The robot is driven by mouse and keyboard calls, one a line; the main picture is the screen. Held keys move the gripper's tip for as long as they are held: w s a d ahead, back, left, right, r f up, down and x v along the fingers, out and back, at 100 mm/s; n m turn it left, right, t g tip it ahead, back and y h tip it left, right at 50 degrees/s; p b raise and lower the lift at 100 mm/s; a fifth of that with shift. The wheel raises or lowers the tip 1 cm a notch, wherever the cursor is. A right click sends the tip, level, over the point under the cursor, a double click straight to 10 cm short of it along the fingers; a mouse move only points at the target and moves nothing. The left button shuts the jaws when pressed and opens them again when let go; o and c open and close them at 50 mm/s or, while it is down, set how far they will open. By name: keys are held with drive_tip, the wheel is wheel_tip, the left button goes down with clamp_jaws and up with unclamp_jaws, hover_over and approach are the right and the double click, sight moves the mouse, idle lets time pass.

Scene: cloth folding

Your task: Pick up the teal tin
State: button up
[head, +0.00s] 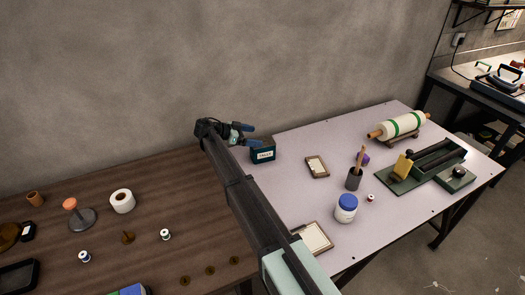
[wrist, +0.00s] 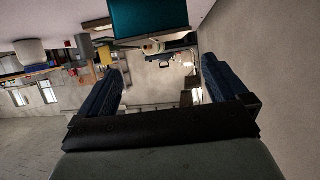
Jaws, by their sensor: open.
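The teal tin (head: 263,155) is a dark teal box with a white label on its front. It stands upright at the back left of the pale table (head: 300,190), near the wall. My gripper (head: 249,135) is above and a little left of the tin, its blue fingers apart. In the wrist view the tin (wrist: 150,17) is at the top edge, partly cut off by the frame. My open gripper (wrist: 162,67) has nothing between its fingers there. Whether a finger touches the tin is hard to tell.
A small framed card (head: 317,166) lies right of the tin. A pen cup (head: 354,179), a blue-lidded jar (head: 346,208) and a roller (head: 402,126) stand farther right. The brown table (head: 170,180) at left has a tape roll (head: 122,201). The wall (head: 200,70) rises behind.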

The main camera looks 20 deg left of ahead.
sight(263, 150)
wheel_tip(263, 150, down, 3)
drive_tip(key=shift+x, duration=2.5)
drive_tip(key=c, duration=1.1)
drive_tip(key=shift+c, duration=0.3)
drive_tip(key=shift+r, duration=0.1)
